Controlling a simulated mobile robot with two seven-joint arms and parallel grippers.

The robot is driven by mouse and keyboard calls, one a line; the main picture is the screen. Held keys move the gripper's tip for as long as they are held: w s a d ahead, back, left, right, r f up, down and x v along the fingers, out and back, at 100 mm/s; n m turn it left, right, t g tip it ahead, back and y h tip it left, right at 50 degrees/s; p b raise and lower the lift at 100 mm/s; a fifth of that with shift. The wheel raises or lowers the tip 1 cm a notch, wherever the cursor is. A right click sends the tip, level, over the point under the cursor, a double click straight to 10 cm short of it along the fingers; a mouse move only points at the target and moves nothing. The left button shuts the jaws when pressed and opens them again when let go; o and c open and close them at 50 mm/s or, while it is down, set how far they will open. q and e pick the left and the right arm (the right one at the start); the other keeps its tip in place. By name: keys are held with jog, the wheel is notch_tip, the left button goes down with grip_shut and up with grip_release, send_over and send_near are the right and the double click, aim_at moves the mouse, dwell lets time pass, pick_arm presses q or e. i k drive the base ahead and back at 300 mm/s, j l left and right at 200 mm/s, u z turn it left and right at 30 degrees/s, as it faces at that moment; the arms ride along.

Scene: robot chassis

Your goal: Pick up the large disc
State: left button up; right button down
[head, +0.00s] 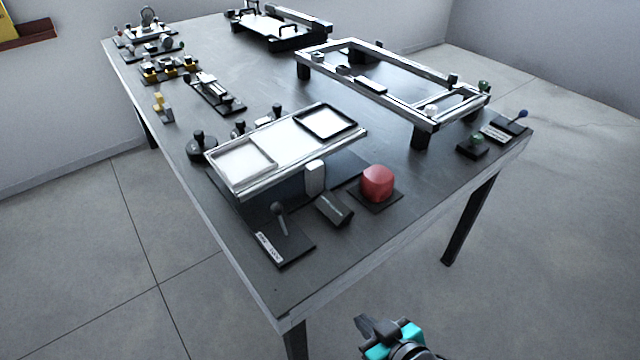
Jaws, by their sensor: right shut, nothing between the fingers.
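I cannot clearly make out a large disc in the head view. A round grey ring-like part (147,14) stands at the far left end of the table, too small to tell whether it is the disc. My right gripper (364,323), black with teal parts, is at the bottom of the picture, off the table's near edge. It is shut and empty, well apart from everything on the table. My left gripper is not in view.
The long dark table (330,265) holds a raised white two-tray stand (283,150), a red rounded block (377,183), a lever on a plate (282,220) and an open metal frame (400,68). Several small fixtures line the left edge.

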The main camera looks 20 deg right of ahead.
aim_at(195, 148)
jog(key=j+z, duration=0.35)
jog(key=j, duration=0.75)
jog(key=i+j+z, duration=0.1)
jog(key=j+z, duration=0.15)
jog(key=j, duration=0.2)
jog(key=j+z, duration=0.25)
jog(key=j, duration=0.2)
jog(key=i+j+z, duration=0.15)
jog(key=j, duration=0.15)
jog(key=i+j+z, duration=0.2)
jog(key=j+z, duration=0.15)
jog(key=j, duration=0.2)
jog(key=i+j+z, duration=0.15)
jog(key=j, duration=0.2)
jog(key=i+j+z, duration=0.15)
jog(key=j, duration=0.2)
jog(key=i+j+z, duration=0.2)
jog(key=j, duration=0.2)
